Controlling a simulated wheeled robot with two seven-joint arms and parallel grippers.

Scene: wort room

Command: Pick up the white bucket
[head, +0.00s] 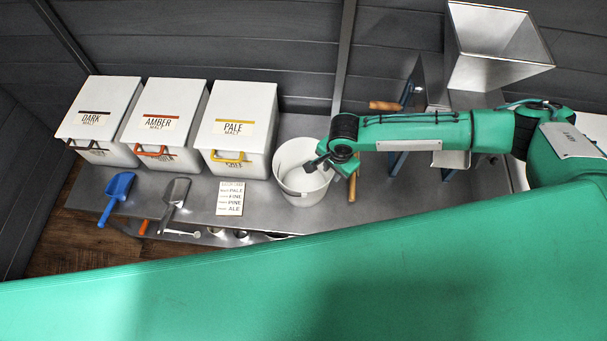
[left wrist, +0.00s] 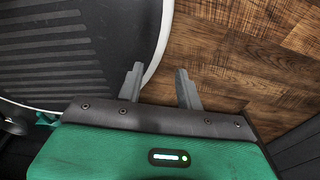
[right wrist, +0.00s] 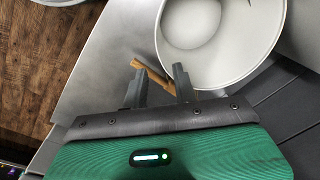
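The white bucket (head: 292,184) stands upright on the metal bench, right of the pale malt bin. It also shows in the right wrist view (right wrist: 262,72), open at the top, with pale inner walls. My right gripper (head: 325,163) is above the bucket's right rim, its fingers partly hidden in the head view. In the right wrist view my right gripper (right wrist: 158,84) has its fingers apart, one overlapping the bucket's near rim; contact cannot be told. My left gripper (left wrist: 160,88) is open and empty over the wooden floor, away from the bucket.
Dark (head: 98,108), amber (head: 158,112) and pale (head: 232,118) malt bins stand left of the bucket. A blue scoop (head: 116,192), metal scoop (head: 175,194) and recipe card (head: 230,199) lie in front. A wooden handle (head: 352,187) is beside the bucket; a metal hopper (head: 496,50) rises behind.

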